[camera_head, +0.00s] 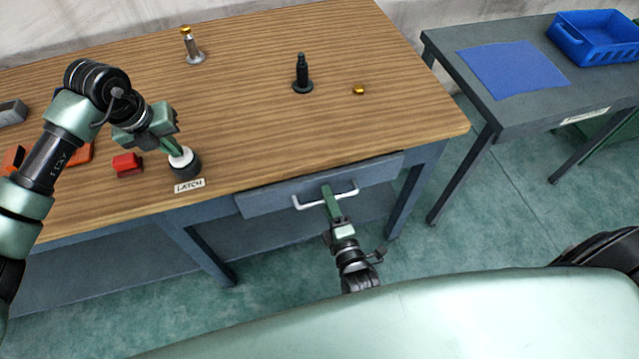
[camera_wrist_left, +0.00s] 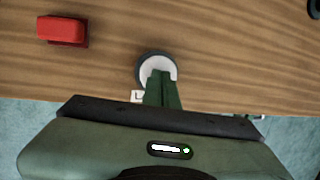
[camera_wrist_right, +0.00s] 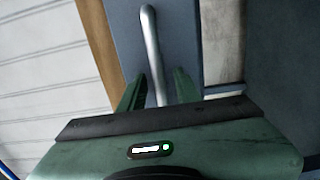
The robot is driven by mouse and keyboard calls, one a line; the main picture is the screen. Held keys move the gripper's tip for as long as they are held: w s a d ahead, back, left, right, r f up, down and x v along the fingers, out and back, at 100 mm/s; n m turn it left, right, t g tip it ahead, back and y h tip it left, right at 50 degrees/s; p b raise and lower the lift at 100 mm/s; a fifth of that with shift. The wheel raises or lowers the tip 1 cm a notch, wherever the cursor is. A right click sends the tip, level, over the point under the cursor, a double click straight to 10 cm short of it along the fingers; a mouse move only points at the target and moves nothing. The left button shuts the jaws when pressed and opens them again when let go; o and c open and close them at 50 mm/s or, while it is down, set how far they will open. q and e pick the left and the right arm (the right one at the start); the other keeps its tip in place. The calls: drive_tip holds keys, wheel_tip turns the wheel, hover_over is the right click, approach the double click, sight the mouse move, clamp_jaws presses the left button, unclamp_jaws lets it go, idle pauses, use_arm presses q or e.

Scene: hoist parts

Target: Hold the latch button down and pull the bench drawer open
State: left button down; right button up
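The latch button (camera_head: 181,160) is a white cap on a black round base near the bench's front edge, behind a LATCH label (camera_head: 189,186). My left gripper (camera_head: 178,151) points down at it with its fingers together, tips at the white cap; the cap (camera_wrist_left: 144,66) is partly hidden by the fingers in the left wrist view. The drawer (camera_head: 270,201) is a grey-blue front under the bench top, with a pale bar handle (camera_head: 310,203). My right gripper (camera_head: 328,190) is at the handle. In the right wrist view its fingers stand apart, one on each side of the bar (camera_wrist_right: 152,50).
On the bench (camera_head: 240,110) are a red block (camera_head: 127,164), a silver post with a gold top (camera_head: 193,47), a black post (camera_head: 302,75) and a small gold piece (camera_head: 359,90). A side table (camera_head: 440,48) holds a blue mat (camera_head: 513,70) and blue bin (camera_head: 597,40).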

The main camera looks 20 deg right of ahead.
use_arm(q)
drive_tip(key=shift+f, duration=0.1)
use_arm(e)
clamp_jaws()
drive_tip(key=shift+s, duration=0.1)
drive_tip(key=s, duration=0.7)
drive_tip(key=shift+s, duration=0.15)
idle(0.5)
drive_tip(key=shift+o, duration=1.9)
unclamp_jaws()
drive_tip(key=shift+s, duration=0.1)
drive_tip(key=shift+s, duration=2.9)
